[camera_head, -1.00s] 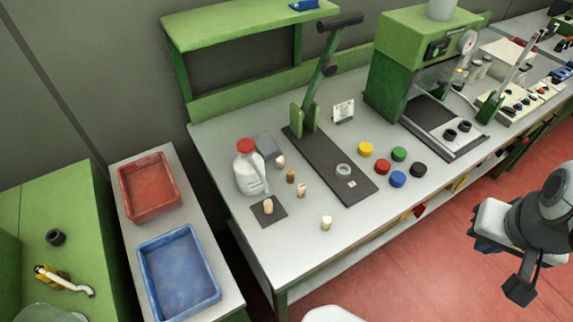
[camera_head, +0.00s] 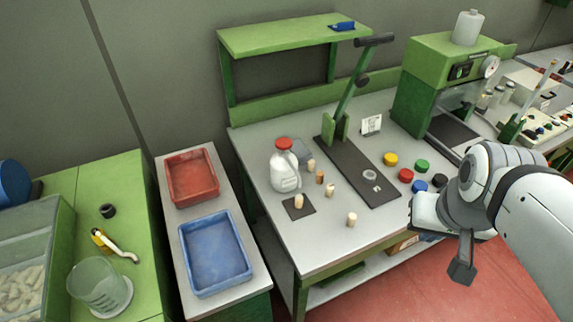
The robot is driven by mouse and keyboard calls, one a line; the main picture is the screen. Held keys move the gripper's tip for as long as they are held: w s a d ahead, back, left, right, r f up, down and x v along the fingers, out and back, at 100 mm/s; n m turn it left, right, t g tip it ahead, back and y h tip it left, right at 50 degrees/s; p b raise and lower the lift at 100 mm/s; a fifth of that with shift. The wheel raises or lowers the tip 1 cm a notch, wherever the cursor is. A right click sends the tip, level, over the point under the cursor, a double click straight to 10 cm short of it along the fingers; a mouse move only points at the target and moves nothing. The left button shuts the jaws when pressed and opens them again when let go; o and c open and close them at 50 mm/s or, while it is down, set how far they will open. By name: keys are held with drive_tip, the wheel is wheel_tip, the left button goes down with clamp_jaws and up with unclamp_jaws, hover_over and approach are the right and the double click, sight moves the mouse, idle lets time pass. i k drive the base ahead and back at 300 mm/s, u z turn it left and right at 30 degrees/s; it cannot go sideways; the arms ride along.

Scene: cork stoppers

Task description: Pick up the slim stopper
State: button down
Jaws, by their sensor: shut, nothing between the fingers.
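Several small cork stoppers stand on the grey bench near a white jug with a red cap. A darker brown stopper (camera_head: 320,177) looks the narrowest, but I cannot be sure it is the slim one. Pale stoppers stand behind it (camera_head: 311,165), in front of it (camera_head: 330,190) and nearer the bench's front edge (camera_head: 351,220). Another pale stopper (camera_head: 298,201) stands on a small dark mat (camera_head: 306,210). My gripper (camera_head: 462,272) is shut and empty, at the right beyond the bench's front edge, well apart from the stoppers.
The white jug (camera_head: 284,170) stands close behind the stoppers. A lever press with a dark base (camera_head: 380,193) and several coloured caps are to their right. Red (camera_head: 192,205) and blue (camera_head: 182,241) trays lie left. Bench space around the front stopper is clear.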

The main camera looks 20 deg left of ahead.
sight(298, 198)
drive_tip(key=u, duration=2.05)
drive_tip(key=k, duration=0.9)
drive_tip(key=z, duration=0.85)
drive_tip(key=i, duration=1)
drive_tip(key=z, duration=0.05)
drive_tip(key=k, duration=0.3)
drive_tip(key=u, duration=0.45)
